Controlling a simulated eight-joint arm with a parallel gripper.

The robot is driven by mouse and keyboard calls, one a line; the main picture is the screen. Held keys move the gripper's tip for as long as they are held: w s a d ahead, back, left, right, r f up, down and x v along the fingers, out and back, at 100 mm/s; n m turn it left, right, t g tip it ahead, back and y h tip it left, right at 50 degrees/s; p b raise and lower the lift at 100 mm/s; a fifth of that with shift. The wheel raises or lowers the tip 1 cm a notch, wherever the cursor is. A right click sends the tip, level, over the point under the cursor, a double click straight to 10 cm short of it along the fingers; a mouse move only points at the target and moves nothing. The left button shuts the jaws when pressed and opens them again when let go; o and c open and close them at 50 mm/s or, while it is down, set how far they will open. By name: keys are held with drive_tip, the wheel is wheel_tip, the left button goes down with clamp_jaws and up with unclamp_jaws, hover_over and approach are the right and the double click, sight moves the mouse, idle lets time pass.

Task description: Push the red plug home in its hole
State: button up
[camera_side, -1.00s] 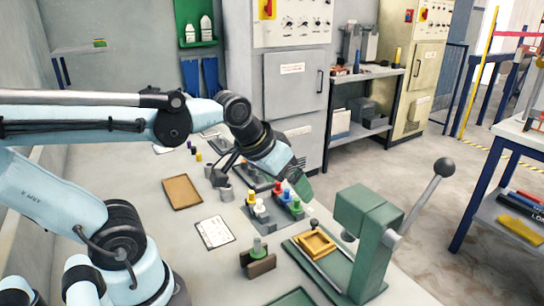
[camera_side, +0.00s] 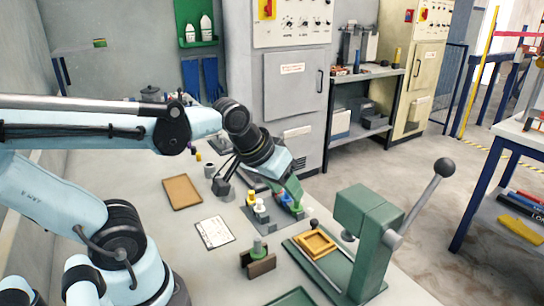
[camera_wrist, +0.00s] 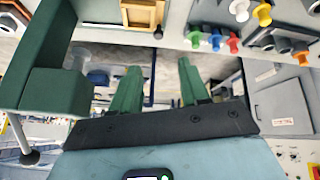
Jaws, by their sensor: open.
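The red plug (camera_wrist: 233,45) stands in a dark rack in the wrist view, beside the green plug (camera_wrist: 215,42) and the blue plug (camera_wrist: 195,38). How deep it sits in its hole I cannot tell. In the side view my gripper (camera_side: 293,190) is over the rack, near the blue plug (camera_side: 283,200), and the red plug is hidden by it. In the wrist view the fingers of my gripper (camera_wrist: 158,78) are apart, with nothing between them. The red plug lies off to the right of them there.
A white plug (camera_side: 260,206) and a yellow plug (camera_side: 251,198) stand left of the gripper. A green lever press (camera_side: 368,220) with a yellow tray (camera_side: 317,243) is at right. A brown block (camera_side: 262,266) with a green-topped plug is in front.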

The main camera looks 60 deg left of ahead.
drive_tip(key=w+a+n+g, duration=0.4)
drive_tip(key=a+n, duration=0.5)
drive_tip(key=n, duration=0.6)
drive_tip(key=w+a+n+g, duration=0.2)
drive_tip(key=w+a+n, duration=0.5)
drive_tip(key=n, duration=0.8)
drive_tip(key=f, duration=0.4)
drive_tip(key=s+f, duration=0.1)
drive_tip(key=f, duration=0.3)
drive_tip(key=a+f, duration=0.1)
drive_tip(key=f, duration=0.3)
drive_tip(key=shift+s, duration=0.15)
clamp_jaws()
